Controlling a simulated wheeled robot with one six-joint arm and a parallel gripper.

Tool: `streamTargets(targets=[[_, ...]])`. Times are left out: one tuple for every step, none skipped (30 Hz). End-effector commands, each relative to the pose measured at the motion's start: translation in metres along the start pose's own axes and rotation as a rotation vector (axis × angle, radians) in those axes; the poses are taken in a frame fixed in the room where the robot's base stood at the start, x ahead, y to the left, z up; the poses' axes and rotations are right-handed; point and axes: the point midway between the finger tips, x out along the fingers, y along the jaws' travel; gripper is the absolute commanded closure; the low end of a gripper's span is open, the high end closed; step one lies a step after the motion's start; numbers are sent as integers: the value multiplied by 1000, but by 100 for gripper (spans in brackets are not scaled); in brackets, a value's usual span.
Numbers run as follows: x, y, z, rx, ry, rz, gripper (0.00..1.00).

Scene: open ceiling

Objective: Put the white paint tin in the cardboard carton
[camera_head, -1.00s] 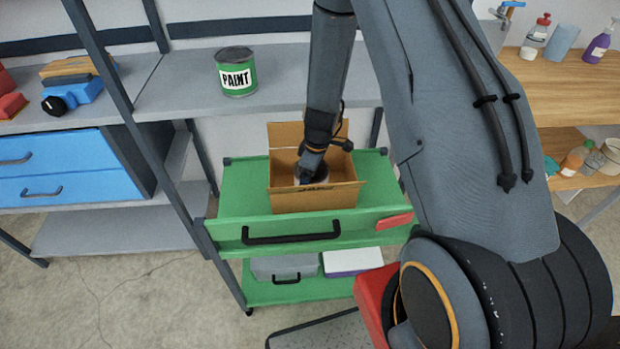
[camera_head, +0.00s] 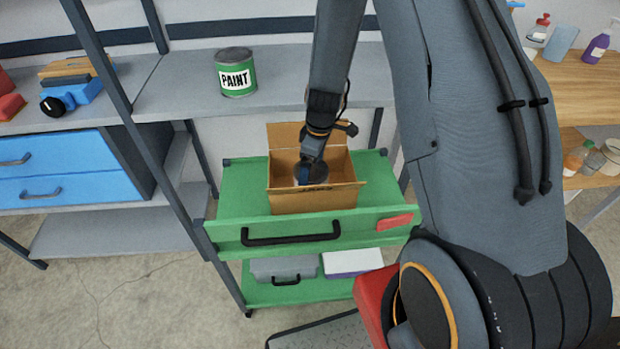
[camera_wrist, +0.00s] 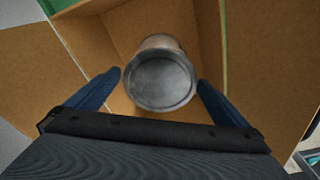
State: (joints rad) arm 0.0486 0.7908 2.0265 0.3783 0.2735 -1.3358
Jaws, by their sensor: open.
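The cardboard carton (camera_head: 330,197) stands open on top of the green cart, its back flap raised. A paint tin with a grey metal lid (camera_wrist: 160,82) is inside the carton, seen from above in the wrist view; only a little of its pale side shows. It is partly visible in the head view too (camera_head: 318,177). My gripper (camera_wrist: 160,77) is open, with one blue finger on each side of the tin and gaps between fingers and rim. In the head view my gripper (camera_head: 304,172) points down into the carton.
A green tin labelled PAINT (camera_head: 236,72) stands on the grey shelf (camera_head: 175,90) behind the cart. The green cart (camera_head: 240,190) has free room left of the carton. A slanted shelf post (camera_head: 135,120) stands left of the cart. Bottles stand on the wooden bench at right.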

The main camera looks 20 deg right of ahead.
Motion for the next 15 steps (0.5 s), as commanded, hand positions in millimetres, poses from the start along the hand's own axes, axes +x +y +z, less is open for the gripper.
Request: streamTargets(targets=[[-10, 1, 0, -1, 1, 3, 0], [-16, 1, 0, 0, 2, 3, 0], [-23, 1, 0, -1, 2, 3, 0], [-28, 1, -1, -1, 2, 3, 0], [-33, 1, 0, 0, 1, 2, 0], [-39, 0, 0, 0, 0, 2, 0], [-42, 0, 0, -1, 1, 2, 0], [-46, 1, 0, -1, 1, 2, 0], [-51, 1, 0, 0, 1, 1, 0], [-54, 0, 0, 0, 1, 1, 0], [-56, 0, 0, 0, 0, 0, 0], [-59, 0, 0, 0, 0, 1, 0], [-61, 0, 0, 0, 0, 1, 0], [-62, 0, 0, 0, 0, 1, 0], [-65, 0, 1, 3, 0, 1, 0]])
